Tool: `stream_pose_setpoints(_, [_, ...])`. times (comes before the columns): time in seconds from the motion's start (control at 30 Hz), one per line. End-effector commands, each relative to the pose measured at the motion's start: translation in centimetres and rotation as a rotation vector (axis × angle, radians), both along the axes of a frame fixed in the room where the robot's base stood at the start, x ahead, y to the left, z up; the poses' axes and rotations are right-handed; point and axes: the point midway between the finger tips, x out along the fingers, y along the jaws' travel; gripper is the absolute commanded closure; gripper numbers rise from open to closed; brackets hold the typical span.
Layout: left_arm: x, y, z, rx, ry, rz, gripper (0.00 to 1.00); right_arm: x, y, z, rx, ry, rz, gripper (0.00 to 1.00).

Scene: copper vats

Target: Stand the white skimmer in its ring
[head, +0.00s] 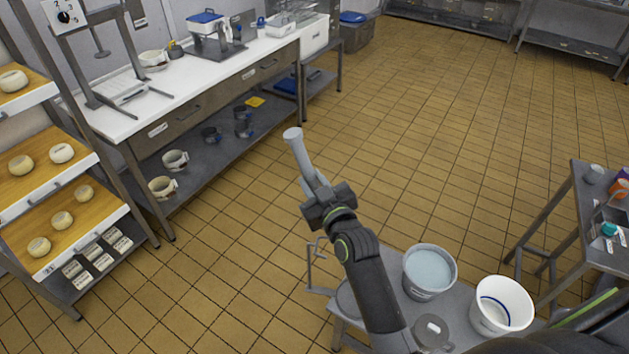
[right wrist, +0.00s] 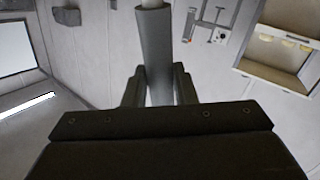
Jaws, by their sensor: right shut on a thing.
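My right gripper (head: 327,200) is shut on a pale grey-white rod (head: 297,150), which looks like the skimmer's handle. It is held tilted over the floor, its rounded end pointing up and away. The skimmer's head cannot be made out. A thin metal bracket (head: 311,268) stands at the left end of the low table; I cannot tell whether it carries the ring. My left gripper is not in view.
The low table (head: 385,312) bears a grey bucket of pale liquid (head: 428,272), a white bucket (head: 500,306) and a lidded metal can (head: 432,334). A cheese rack (head: 68,220) and a long white counter (head: 180,85) line the left. The tiled floor between is clear.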

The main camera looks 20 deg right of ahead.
Motion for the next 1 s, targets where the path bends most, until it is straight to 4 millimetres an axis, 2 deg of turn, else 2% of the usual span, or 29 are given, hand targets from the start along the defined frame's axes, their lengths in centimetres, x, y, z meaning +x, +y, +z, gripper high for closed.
stream_pose_setpoints(0.1, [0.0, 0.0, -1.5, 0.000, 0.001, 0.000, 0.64, 0.2, 0.2, -1.4, 0.000, -0.002, 0.000, 1.00])
stream_pose_setpoints(1.0, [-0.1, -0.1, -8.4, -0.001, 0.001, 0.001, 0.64, 1.3, 2.1, -8.9, -0.001, -0.001, -0.001, 1.00])
